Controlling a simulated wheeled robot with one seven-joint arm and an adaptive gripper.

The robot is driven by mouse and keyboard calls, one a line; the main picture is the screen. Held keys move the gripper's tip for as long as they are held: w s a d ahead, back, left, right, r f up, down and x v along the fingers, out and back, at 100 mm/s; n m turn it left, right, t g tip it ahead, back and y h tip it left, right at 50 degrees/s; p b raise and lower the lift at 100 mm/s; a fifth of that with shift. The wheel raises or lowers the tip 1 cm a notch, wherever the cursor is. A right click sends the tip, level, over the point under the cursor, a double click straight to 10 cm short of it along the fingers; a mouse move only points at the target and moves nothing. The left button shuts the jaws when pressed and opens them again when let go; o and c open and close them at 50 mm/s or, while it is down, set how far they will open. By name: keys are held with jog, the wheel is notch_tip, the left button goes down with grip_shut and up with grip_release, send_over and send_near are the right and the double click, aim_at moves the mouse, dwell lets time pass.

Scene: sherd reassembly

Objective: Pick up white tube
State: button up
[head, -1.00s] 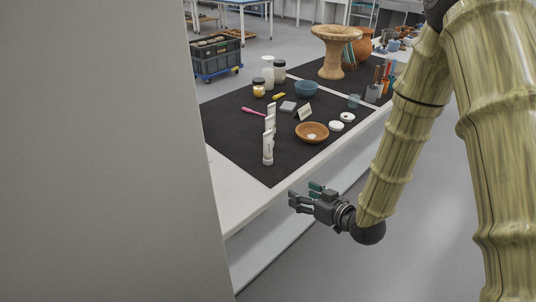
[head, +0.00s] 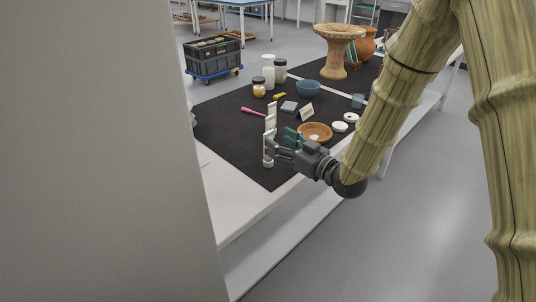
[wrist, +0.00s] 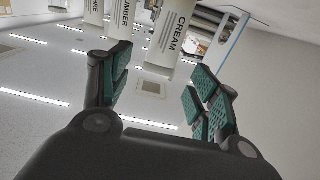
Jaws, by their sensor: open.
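Several white tubes stand upright in a row on the black mat (head: 235,130). The nearest white tube (head: 267,158) is close to the mat's front corner, with a second tube (head: 270,123) and a third (head: 272,107) behind it. My gripper (head: 279,140) is open beside the nearest tube, its fingers pointing left at it and partly overlapping it in the head view. In the wrist view, a white tube labelled CREAM (wrist: 174,38) shows between and just beyond the green-padded fingers; contact cannot be told. Two more labelled tubes (wrist: 121,20) (wrist: 93,12) stand to its left.
A wooden bowl (head: 315,131) is just behind my gripper. White lids (head: 340,127), a small card (head: 306,112), a pink tool (head: 253,112), a blue bowl (head: 308,88) and jars (head: 259,88) lie farther back. The white table front (head: 225,205) is bare.

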aim_at(270, 137)
jog(key=shift+x, duration=2.6)
jog(key=shift+f, duration=0.1)
jog(key=c, duration=1)
